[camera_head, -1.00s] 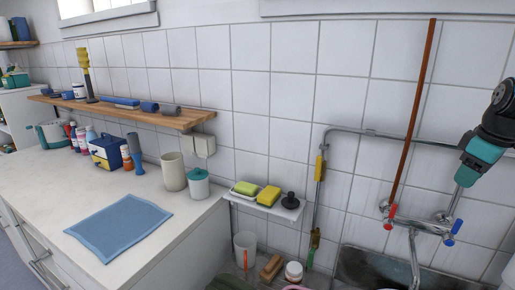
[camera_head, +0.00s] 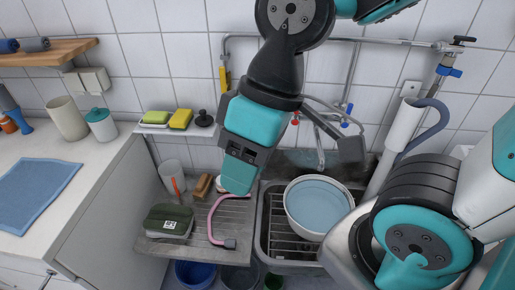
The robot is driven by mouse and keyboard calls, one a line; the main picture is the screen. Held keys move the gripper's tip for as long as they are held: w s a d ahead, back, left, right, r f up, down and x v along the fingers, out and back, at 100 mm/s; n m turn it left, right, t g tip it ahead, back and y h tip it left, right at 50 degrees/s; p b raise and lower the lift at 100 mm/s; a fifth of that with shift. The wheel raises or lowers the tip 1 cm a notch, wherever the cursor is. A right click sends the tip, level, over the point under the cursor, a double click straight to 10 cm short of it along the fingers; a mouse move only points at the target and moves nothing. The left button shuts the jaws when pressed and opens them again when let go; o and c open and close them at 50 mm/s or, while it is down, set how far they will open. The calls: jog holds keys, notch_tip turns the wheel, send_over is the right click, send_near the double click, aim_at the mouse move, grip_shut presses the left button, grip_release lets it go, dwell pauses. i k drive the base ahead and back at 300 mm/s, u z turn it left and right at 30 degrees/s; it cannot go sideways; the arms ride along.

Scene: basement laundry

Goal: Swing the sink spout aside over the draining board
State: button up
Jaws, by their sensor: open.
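The sink spout (camera_head: 320,150) is a chrome pipe below the wall tap, which has a red handle (camera_head: 295,119) and a blue handle (camera_head: 345,123). It hangs towards the sink (camera_head: 266,245), and my arm partly hides the tap. The grooved draining board (camera_head: 228,208) lies to the left of the sink. My gripper (camera_head: 296,163) is open and empty in front of the tap, with its fingers spread to the left and right of the spout in the picture. I cannot tell how close they are to it.
A white basin of water (camera_head: 318,207) stands in the sink. On the draining board are a green container (camera_head: 168,222), a pink hose (camera_head: 212,219), a brush (camera_head: 203,186) and a cup (camera_head: 173,177). A soap shelf (camera_head: 172,130) is above.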

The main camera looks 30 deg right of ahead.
aim_at(321, 165)
jog(key=u, duration=0.05)
jog(key=k, duration=0.5)
jog(key=z, duration=0.9)
jog(key=i, duration=0.6)
jog(key=u, duration=0.05)
